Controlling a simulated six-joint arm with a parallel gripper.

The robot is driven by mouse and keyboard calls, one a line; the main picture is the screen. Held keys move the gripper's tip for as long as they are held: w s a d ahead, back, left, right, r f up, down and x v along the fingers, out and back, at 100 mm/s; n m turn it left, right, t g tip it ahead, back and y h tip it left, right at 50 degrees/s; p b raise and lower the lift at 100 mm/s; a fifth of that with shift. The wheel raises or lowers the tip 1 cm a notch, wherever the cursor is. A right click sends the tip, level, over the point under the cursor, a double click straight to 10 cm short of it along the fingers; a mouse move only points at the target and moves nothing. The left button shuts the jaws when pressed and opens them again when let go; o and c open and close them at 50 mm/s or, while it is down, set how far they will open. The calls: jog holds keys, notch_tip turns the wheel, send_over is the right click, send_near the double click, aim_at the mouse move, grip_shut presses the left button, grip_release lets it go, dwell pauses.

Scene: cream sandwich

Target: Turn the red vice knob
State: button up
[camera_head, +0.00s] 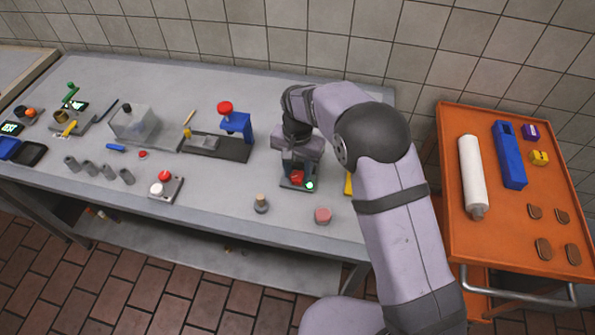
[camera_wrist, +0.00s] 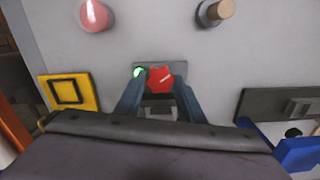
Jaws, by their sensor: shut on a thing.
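The red vice knob (camera_wrist: 159,79) sits between the two fingers of my gripper (camera_wrist: 155,90) in the wrist view, with a white mark on its face. My gripper is shut on it. The vice's grey base (camera_wrist: 182,66) shows behind the knob, with a lit green light (camera_wrist: 139,72) beside it. In the head view my gripper (camera_head: 298,170) points down at the vice, and the red knob (camera_head: 297,177) shows just under it. The green light (camera_head: 309,185) is to its right. Much of the vice is hidden by my gripper.
A wooden-topped peg (camera_head: 261,203) and a pink round piece (camera_head: 322,215) stand near the table's front edge. A blue press with a red top (camera_head: 225,107) is to the left. A yellow piece (camera_head: 348,184) lies close right of the vice. An orange cart (camera_head: 451,200) stands further right.

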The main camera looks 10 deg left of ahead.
aim_at(298, 175)
jog(key=shift+w+r+m, duration=0.15)
jog(key=shift+m, duration=0.35)
jog(key=o, duration=1)
jog(key=shift+o, duration=0.2)
jog(key=shift+r+b, duration=1.2)
jog(key=shift+r, duration=2.45)
jog(key=shift+d, duration=0.1)
